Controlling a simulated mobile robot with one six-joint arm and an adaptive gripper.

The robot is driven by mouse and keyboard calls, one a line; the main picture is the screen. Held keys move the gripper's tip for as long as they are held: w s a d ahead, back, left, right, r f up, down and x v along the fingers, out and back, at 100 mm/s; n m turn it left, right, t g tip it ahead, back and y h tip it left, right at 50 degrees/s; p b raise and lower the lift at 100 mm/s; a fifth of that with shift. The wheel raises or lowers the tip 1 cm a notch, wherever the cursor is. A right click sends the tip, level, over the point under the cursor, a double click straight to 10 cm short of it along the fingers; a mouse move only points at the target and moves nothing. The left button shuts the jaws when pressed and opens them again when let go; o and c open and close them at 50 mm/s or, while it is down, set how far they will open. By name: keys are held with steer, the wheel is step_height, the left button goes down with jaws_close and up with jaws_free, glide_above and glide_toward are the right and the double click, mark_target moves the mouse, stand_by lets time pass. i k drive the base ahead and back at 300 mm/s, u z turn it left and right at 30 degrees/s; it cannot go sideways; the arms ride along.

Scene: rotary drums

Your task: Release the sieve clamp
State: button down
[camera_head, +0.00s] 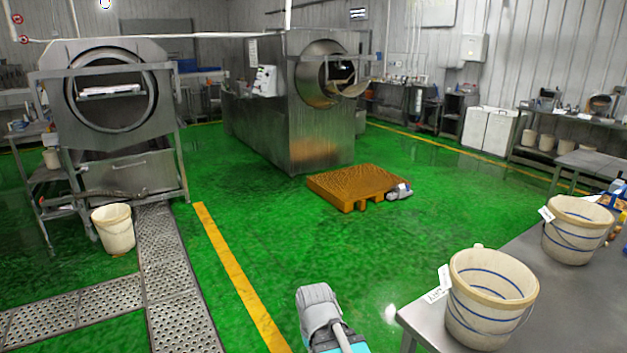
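I cannot make out a sieve or a sieve clamp. Two steel rotary drum machines stand at the back. The left machine (113,172) has a round drum opening with a pale piece across it and a frame around it. The right machine (320,135) has a round drum mouth (306,72) facing right, with a metal chute in it. A grey and teal part of my arm shows at the bottom centre, over the floor and apart from both machines. My gripper's fingers are not visible.
An orange pallet (345,183) lies on the green floor, with a small grey object (399,191) beside it. A steel table (540,285) with two white buckets (490,300) (572,240) fills the lower right. Another bucket (113,230) stands left.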

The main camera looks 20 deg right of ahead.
mark_target(594, 189)
steer(key=u, duration=0.05)
steer(key=i, duration=3.85)
steer(key=z, duration=1.5)
